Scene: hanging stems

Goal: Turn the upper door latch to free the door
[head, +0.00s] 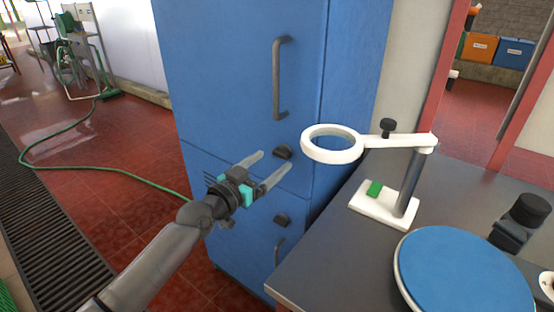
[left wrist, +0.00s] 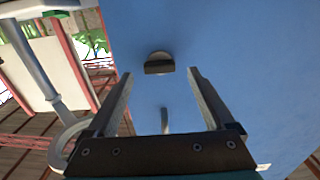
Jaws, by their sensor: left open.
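The upper door latch (head: 282,152) is a small dark knob on the front of the blue cabinet, just below the long grey handle (head: 281,78) of the upper door (head: 235,80). My left gripper (head: 275,160) is open and empty, its two fingers pointing at the cabinet front near this latch. In the left wrist view the latch (left wrist: 159,63) shows just beyond and between the fingertips (left wrist: 160,74), apart from both fingers. Part of the handle (left wrist: 164,120) also shows between the fingers there. My right gripper is not in view.
A lower latch (head: 281,219) and handle (head: 279,250) sit below on the cabinet. A white ring stand (head: 410,180) on the grey table (head: 340,245) reaches close to the cabinet, right of my gripper. A blue round plate (head: 465,275) stands in front. Red floor (head: 110,215) is open at left.

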